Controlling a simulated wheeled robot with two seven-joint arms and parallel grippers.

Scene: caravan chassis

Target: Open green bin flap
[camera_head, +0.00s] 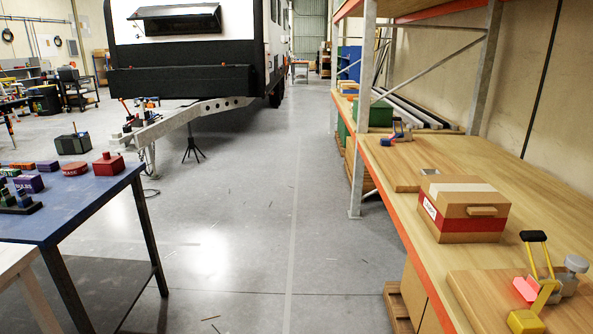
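A green box-like bin (375,113) stands on the wooden shelf at the right, beyond the nearer boards and beside a metal rack post. It is far off and partly hidden by the post, and I cannot make out a flap or whether it is open. More green (344,131) shows lower down behind the post, too hidden to tell what it is. Neither my left nor my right gripper is in view.
A blue table (75,200) with small coloured items stands left. A white caravan (185,45) with its drawbar is behind.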

